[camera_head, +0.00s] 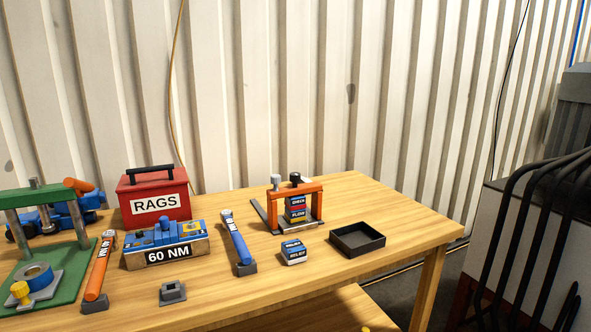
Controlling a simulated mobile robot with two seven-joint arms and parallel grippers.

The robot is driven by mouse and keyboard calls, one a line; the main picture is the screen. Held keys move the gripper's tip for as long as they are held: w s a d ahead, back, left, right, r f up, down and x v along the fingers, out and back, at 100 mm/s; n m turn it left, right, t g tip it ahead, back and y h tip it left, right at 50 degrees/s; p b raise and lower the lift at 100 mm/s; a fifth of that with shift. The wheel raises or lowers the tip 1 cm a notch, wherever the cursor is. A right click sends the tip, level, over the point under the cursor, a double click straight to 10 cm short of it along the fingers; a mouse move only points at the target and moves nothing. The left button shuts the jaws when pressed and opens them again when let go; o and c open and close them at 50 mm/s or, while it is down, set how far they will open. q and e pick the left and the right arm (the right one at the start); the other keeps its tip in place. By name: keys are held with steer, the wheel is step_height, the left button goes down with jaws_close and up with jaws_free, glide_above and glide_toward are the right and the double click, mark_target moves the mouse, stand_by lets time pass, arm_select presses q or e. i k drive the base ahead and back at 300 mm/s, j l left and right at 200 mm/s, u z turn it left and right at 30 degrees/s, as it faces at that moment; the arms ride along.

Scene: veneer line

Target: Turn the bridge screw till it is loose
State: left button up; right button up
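An orange bridge (276,194) stands near the back of the wooden table. A screw with a black head (295,179) stands upright on its top bar, and a screw with a silver head (275,183) stands to the left of it. Under the bridge is a stack of dark labelled blocks (297,210), one reading CHECK and one FLOW. The frame does not show whether either screw is tight or loose. Neither of my grippers is in view.
On the table (400,210) are a black tray (357,251), a RELIEF block (293,257), a blue-handled wrench (236,242), a 60 NM unit (165,252), an orange-handled wrench (99,268), a red RAGS box (153,182) and a green press (62,276). The table's right end is clear.

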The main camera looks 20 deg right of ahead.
mark_target(294, 176)
steer(key=i+l, duration=0.1)
steer(key=l, duration=0.25)
steer(key=i+l+z, duration=0.15)
steer(key=l, duration=0.2)
steer(key=i+l, duration=0.1)
steer(key=l, duration=0.3)
steer(key=i+l+z, duration=0.1)
steer(key=l, duration=0.25)
